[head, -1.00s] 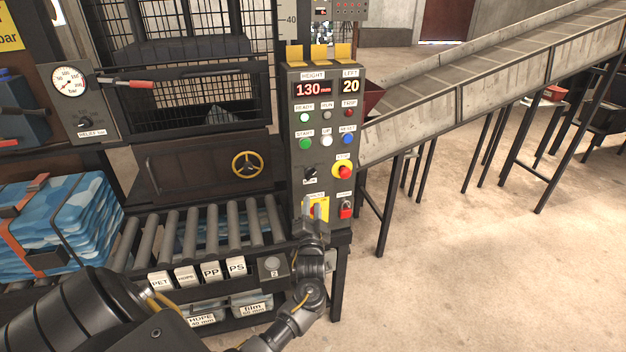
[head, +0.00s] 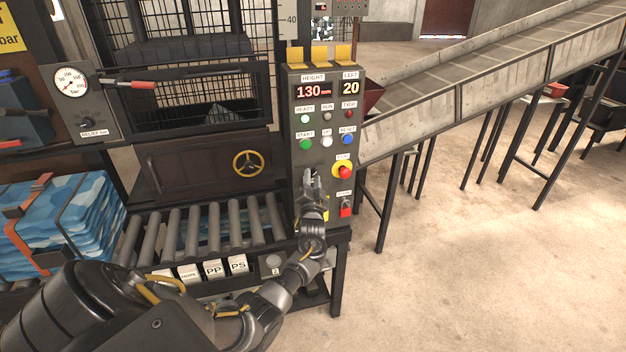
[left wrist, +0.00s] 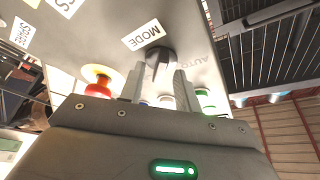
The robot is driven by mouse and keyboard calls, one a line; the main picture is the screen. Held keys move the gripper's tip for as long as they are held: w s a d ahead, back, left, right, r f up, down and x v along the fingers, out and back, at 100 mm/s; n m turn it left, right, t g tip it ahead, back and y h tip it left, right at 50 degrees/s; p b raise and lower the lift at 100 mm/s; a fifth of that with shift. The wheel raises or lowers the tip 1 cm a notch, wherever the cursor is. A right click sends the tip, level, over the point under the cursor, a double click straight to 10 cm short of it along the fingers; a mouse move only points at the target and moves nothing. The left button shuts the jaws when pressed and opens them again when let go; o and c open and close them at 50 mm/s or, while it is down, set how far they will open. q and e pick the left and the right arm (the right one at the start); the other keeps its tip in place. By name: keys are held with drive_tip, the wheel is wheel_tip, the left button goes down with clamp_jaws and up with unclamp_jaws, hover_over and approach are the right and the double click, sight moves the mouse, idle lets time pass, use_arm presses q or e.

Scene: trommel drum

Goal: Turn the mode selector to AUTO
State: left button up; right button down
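The mode selector is a black knob (left wrist: 160,60) on the grey control panel (head: 295,130), below a white MODE label (left wrist: 143,34) in the left wrist view. AUTO lettering (left wrist: 190,68) is printed on the panel beside it. My right gripper is not in view.
A red emergency button (head: 343,170) on yellow is close right of the gripper. Start (head: 305,145) and reset (head: 347,139) buttons are above, and a red switch (head: 346,208) is below right. The roller bed (head: 190,235) lies left; a conveyor (head: 480,85) rises right.

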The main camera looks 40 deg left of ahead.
use_arm(q)
drive_tip(key=shift+c, duration=0.2)
clamp_jaws()
drive_tip(key=shift+d, duration=0.1)
